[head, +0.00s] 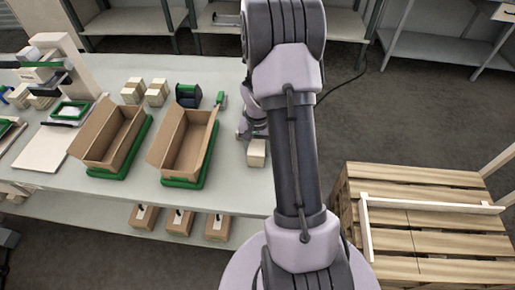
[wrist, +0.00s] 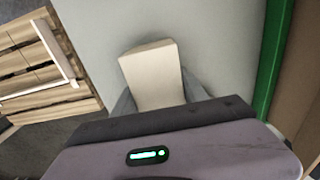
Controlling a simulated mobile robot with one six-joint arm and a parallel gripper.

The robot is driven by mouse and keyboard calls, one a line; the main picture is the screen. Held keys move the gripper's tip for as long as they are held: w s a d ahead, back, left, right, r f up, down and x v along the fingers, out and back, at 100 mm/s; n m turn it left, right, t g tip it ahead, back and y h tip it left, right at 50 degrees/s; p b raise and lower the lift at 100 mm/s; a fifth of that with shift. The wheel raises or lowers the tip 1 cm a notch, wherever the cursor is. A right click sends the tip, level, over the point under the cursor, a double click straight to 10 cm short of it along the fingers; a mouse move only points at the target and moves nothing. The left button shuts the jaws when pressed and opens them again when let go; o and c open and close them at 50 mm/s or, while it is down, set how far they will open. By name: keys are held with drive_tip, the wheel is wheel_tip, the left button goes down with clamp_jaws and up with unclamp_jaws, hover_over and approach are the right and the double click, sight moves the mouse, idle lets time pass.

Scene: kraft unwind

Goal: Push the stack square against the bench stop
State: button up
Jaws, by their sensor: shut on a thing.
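A cream block or stack (head: 257,153) is at the right end of the grey bench (head: 238,190), near its front edge. In the wrist view, the cream stack (wrist: 152,75) is between the two grey fingers of my gripper (wrist: 157,98), which is shut on it. Its lower part is hidden by the gripper body, and I cannot tell whether it touches the bench. In the head view my gripper (head: 252,132) is partly hidden behind my arm. I cannot clearly make out the bench stop in either view.
Two open cardboard boxes (head: 112,135) (head: 187,146) stand in green trays left of my gripper. A wooden pallet (head: 420,245) with a white L-shaped rail (head: 430,203) stands at right.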

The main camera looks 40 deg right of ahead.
drive_tip(key=shift+a, duration=0.1)
drive_tip(key=o, duration=1.6)
drive_tip(key=shift+s, duration=0.1)
wheel_tip(320, 180, up, 17)
drive_tip(key=p, duration=0.5)
drive_tip(key=a+r+n+t+b, duration=0.1)
drive_tip(key=a+r+b, duration=0.15)
drive_tip(key=a, duration=0.35)
drive_tip(key=a+r+n+t+b, duration=0.1)
drive_tip(key=a+r+b, duration=0.1)
drive_tip(key=a+r, duration=0.3)
drive_tip(key=s+a+r+n+t+y+b, duration=0.1)
drive_tip(key=s+a+n+t+y+b, duration=0.1)
drive_tip(key=s+a, duration=1.1)
drive_tip(key=a+n+t+b, duration=0.1)
drive_tip(key=a+b, duration=0.1)
drive_tip(key=a, duration=0.2)
drive_tip(key=shift+s+a+t, duration=0.25)
drive_tip(key=shift+a+t, duration=0.05)
drive_tip(key=shift+t, duration=0.1)
